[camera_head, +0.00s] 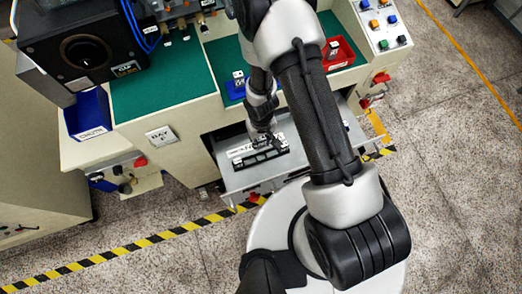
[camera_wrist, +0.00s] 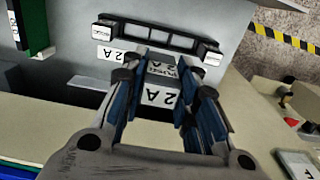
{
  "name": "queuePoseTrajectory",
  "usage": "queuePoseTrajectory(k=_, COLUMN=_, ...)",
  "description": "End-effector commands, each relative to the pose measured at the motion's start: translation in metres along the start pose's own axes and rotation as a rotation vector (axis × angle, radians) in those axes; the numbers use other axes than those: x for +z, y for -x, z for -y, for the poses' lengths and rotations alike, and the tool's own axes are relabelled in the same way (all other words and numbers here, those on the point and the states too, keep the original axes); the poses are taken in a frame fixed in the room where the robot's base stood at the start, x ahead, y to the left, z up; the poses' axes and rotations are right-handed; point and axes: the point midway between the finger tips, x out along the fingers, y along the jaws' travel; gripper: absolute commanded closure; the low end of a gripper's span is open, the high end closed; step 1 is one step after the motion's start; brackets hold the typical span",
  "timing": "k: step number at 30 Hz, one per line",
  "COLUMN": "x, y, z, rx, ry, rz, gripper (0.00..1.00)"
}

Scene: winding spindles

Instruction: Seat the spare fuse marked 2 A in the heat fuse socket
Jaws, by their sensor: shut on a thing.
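My gripper (camera_head: 264,140) is over the open grey drawer (camera_head: 235,182) in the head view. In the wrist view my gripper (camera_wrist: 164,86) is shut on a grey fuse (camera_wrist: 158,82) with a white label reading 2 A, upside down in the picture. A black rack (camera_wrist: 160,34) with several openings and white end labels lies just beyond the fuse. A white 2 A label (camera_wrist: 110,53) is beside the rack. The rack also shows in the head view (camera_head: 262,158), partly under the gripper. I cannot tell whether the fuse touches the rack. I cannot pick out the heat fuse socket.
A blue tray (camera_head: 236,88) and a red tray (camera_head: 341,52) flank my arm. A blue bin (camera_head: 90,113) hangs at the left. A button panel (camera_head: 384,22) is at the upper right.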

Motion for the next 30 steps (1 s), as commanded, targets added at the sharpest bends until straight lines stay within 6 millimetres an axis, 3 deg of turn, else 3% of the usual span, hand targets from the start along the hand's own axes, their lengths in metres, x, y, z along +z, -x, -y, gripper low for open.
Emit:
queuePoseTrajectory(k=1, x=0.0, y=-0.018, z=0.0, rx=0.0, ry=0.0, rz=-0.001, gripper=0.99)
queuePoseTrajectory(k=13, x=0.0, y=-0.089, z=0.0, rx=0.0, ry=0.0, rz=-0.001, gripper=0.99)
queuePoseTrajectory(k=23, x=-0.001, y=-0.111, z=0.0, rx=0.0, ry=-0.001, rz=-0.001, gripper=0.99)
queuePoseTrajectory(k=30, x=0.0, y=-0.143, z=0.0, rx=0.0, ry=0.0, rz=-0.001, gripper=0.99)
